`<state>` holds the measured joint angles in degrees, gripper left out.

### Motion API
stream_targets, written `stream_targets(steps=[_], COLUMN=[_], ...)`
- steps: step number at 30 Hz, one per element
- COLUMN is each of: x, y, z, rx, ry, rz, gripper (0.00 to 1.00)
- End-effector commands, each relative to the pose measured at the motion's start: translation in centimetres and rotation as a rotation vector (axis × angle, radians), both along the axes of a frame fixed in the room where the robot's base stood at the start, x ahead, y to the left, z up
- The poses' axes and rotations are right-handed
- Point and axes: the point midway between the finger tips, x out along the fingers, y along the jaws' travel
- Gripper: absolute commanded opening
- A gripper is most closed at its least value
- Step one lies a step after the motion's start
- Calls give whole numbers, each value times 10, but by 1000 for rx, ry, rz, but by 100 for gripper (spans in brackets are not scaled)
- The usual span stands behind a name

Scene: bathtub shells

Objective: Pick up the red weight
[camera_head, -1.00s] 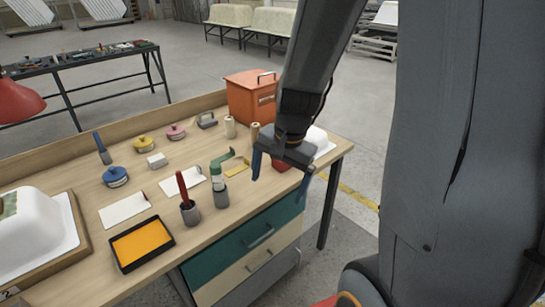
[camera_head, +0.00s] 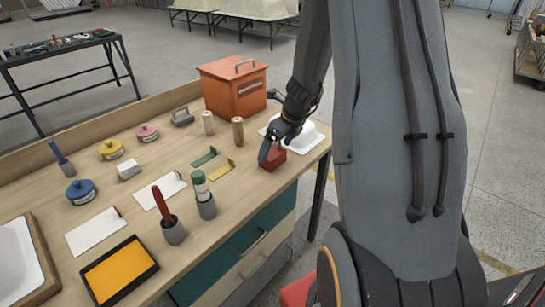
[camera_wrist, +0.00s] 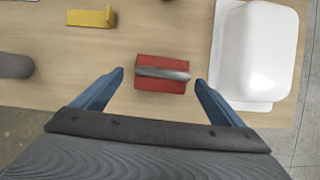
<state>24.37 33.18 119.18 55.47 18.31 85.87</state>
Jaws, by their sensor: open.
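The red weight (camera_wrist: 163,84) is a small red block with a grey metal bar handle across its top. It sits on the wooden bench near the right end, and in the head view the red weight (camera_head: 274,159) is partly hidden by my gripper. My gripper (camera_wrist: 159,78) is open, with one blue finger on each side of the weight in the wrist view and a gap at both sides. In the head view my gripper (camera_head: 271,150) is right at the weight. Whether it is still above the handle or level with it I cannot tell.
A white tub-shaped shell (camera_wrist: 259,52) stands close to the right of the weight. A yellow bracket (camera_wrist: 90,18) and a grey cup (camera_wrist: 14,66) lie to the left. An orange box (camera_head: 234,88) stands behind. The bench's front edge (camera_wrist: 55,112) is near.

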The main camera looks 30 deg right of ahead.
Motion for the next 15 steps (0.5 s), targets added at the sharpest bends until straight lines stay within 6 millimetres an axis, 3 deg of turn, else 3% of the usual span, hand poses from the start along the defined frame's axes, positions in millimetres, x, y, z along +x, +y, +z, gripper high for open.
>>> stream_targets(steps=[9, 15], x=[17, 19], y=[2, 2], z=[-36, -41], rx=[0, -2], ry=[1, 0], rz=[-2, -1], gripper=[92, 92])
